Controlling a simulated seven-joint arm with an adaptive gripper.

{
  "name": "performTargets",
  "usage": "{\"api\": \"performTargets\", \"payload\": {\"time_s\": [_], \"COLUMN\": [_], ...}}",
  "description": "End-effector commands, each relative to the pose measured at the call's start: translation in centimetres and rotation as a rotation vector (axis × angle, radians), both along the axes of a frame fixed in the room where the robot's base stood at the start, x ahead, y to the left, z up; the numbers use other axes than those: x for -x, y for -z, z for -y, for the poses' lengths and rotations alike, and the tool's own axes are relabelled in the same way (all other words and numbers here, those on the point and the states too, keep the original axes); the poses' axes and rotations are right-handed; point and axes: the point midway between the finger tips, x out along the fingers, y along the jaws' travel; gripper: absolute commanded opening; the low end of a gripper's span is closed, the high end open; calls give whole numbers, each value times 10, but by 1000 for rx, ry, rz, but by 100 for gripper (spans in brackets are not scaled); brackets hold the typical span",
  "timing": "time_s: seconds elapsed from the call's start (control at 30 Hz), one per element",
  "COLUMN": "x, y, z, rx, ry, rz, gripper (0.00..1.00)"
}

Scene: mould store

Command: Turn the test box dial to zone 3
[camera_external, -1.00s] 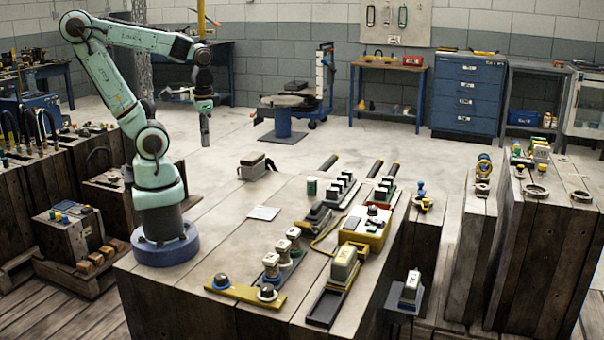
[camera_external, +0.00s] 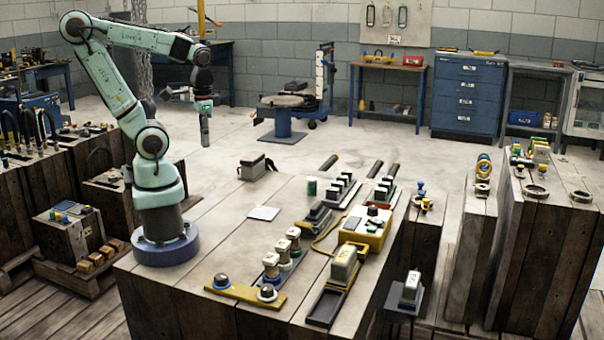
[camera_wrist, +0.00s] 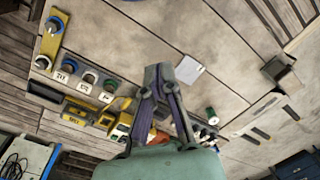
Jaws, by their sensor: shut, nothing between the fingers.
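The test box is likely the yellow box (camera_external: 375,238) with a light top panel, on the right part of the wooden block table. A small dark knob (camera_external: 372,211) stands on its top; its pointer and zone marks are too small to read. In the wrist view a yellow box (camera_wrist: 121,127) is partly hidden behind my gripper (camera_wrist: 165,72). My gripper also shows in the external view (camera_external: 205,143), high above the table's far left side, pointing down. It is shut, empty and well apart from the box.
Dark blocks with pale tops (camera_external: 343,191) stand behind the box. A grey and yellow block (camera_external: 345,263) and a dark tray (camera_external: 325,307) lie in front. A yellow cable (camera_external: 323,243) runs to its left. A white card (camera_external: 263,213) lies on clear tabletop.

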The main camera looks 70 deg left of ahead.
Motion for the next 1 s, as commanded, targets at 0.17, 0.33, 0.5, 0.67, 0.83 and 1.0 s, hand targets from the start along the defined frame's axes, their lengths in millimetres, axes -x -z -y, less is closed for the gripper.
{"api": "performTargets", "payload": {"time_s": [0.17, 0.33, 0.5, 0.67, 0.83, 1.0], "x": [-9, -89, -192, -287, -367, -384], "y": [0, -49, -83, -77, -14, 72], "z": [-1, -7, 0, 26, 75, 116], "rx": [-5, -6, 16, 38, 41, 12], "ry": [-47, -168, -233, -239, -189, -109], "rz": [47, 350, 534, 621, 613, 499], "gripper": [50, 56, 56, 56, 56, 56]}}
